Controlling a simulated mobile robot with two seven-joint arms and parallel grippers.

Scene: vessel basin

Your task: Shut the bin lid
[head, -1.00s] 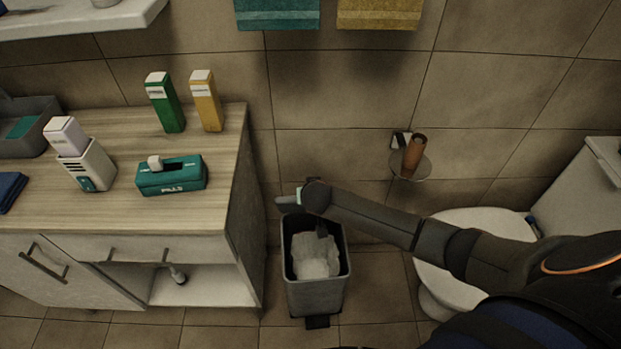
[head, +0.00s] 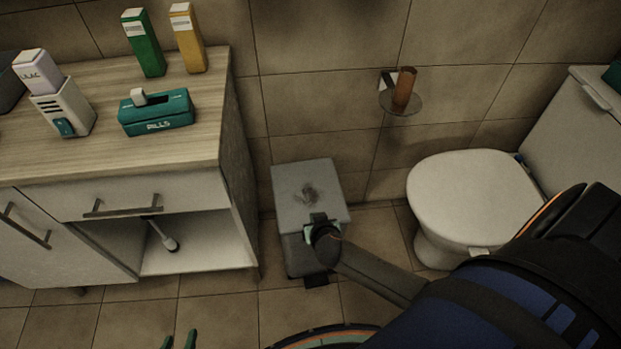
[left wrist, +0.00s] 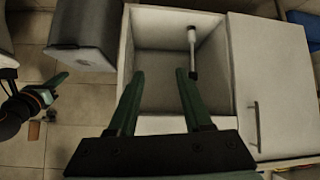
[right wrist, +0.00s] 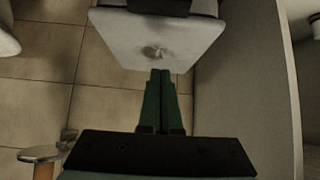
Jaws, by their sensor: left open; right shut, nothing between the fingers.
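The grey bin (head: 306,258) stands on the floor right of the cabinet. Its lid (head: 305,183) lies over the top, with a dark smudge in its middle, and hides the inside. Whether a small gap is left under the lid, I cannot tell. My right gripper is at the lid's front edge, its fingers hidden in the head view. In the right wrist view its fingers (right wrist: 160,80) are shut and empty, tips at the lid's edge (right wrist: 160,45); contact is unclear. My left gripper (head: 180,340) is open and empty; it also shows in the left wrist view (left wrist: 155,85), before the cabinet's open compartment.
The cabinet (head: 150,195) stands close on the bin's left, with an open compartment holding a brush-like item (head: 163,238). The toilet (head: 470,195) is to the right. A small glass wall shelf (head: 400,104) with a brown cup is above. Floor in front is partly clear.

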